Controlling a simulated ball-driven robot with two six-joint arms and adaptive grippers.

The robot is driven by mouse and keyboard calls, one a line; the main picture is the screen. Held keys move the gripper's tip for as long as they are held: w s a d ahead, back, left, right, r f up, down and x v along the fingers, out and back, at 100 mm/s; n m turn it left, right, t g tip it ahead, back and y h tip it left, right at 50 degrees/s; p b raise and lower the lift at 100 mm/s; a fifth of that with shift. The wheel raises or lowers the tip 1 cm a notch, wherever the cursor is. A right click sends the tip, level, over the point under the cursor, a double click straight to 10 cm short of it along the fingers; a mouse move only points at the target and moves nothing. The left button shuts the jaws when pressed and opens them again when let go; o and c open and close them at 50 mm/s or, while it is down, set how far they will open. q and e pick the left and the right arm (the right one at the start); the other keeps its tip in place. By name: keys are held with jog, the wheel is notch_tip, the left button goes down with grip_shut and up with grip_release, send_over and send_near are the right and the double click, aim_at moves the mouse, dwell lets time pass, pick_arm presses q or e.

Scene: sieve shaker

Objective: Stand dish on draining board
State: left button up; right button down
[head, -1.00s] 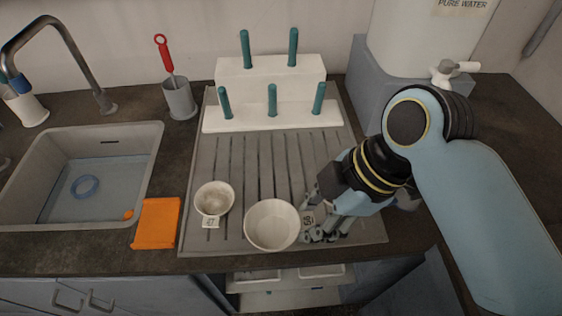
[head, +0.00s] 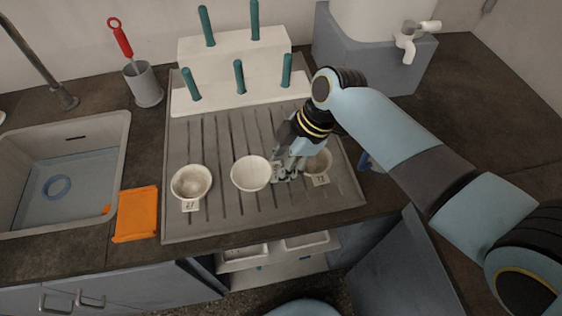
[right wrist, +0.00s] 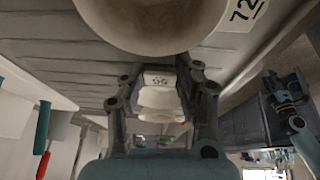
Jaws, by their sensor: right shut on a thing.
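Three pale dishes show in the head view at the front of the grooved draining board (head: 222,135). The left dish (head: 191,183) has a label that looks like 27 and sits on the board. The middle dish (head: 251,173) is upright with its mouth up; I cannot tell whether it touches the board. My right gripper (head: 283,168) is shut on this dish at its right side. The right dish (head: 318,163), labelled 72, is partly behind the gripper. In the right wrist view, a label reading 56 (right wrist: 159,80) shows between the fingers, with dish 72 (right wrist: 145,20) close above. My left gripper is out of view.
A white stepped stand (head: 240,68) with several teal pegs is at the board's back. A grey block (head: 385,60) with a water tank stands at the back right.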

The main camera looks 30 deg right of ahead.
jog(key=c, duration=1)
grip_release()
jog(key=shift+f, duration=0.1)
jog(key=shift+o, duration=0.2)
jog(key=v, duration=1.2)
jog(key=shift+a, duration=0.1)
